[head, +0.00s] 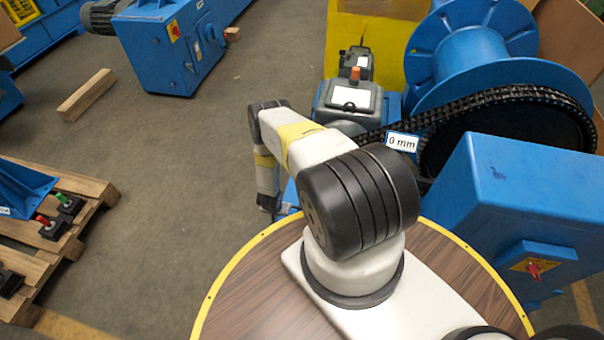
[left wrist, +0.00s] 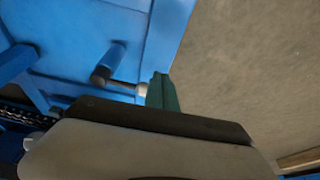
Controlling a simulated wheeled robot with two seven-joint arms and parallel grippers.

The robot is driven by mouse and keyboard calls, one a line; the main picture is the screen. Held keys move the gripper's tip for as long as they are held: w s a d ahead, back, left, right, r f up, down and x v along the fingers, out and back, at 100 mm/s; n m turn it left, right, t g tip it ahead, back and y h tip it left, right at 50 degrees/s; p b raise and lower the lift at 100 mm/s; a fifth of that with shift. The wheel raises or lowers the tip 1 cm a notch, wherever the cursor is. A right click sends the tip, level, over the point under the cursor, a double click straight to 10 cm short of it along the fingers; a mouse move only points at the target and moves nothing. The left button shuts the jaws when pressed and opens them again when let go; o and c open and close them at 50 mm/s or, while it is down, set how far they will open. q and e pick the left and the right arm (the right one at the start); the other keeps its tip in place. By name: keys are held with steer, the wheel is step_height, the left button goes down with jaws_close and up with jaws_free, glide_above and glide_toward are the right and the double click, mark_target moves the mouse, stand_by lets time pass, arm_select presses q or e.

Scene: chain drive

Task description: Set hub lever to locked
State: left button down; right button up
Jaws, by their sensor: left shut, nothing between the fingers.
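In the left wrist view, a small lever (left wrist: 121,85) stands out from a blue machine face. It has a dark end at the left, a thin shiny rod and a pale knob at the right. My left gripper (left wrist: 162,92) shows as shut green fingers right beside the pale knob; I cannot tell if they touch. In the head view my left arm reaches over, and its gripper (head: 268,205) hangs beside the blue base of the chain drive, small and dark. The lever is not discernible in the head view. My right gripper is not in view.
The black chain (head: 510,96) runs by a blue drum (head: 475,55), with a "0 mm" label (head: 402,141). A blue cabinet (head: 530,200) with a red switch stands at right. A pallet (head: 75,205) lies at left. The floor between is mostly clear, with a wooden beam (head: 87,95).

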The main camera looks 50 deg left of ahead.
arm_select(q)
steer(key=a+v, duration=0.1)
steer(key=v, duration=0.6)
steer(key=shift+s+d+r, duration=0.2)
steer(key=shift+d+r, duration=0.1)
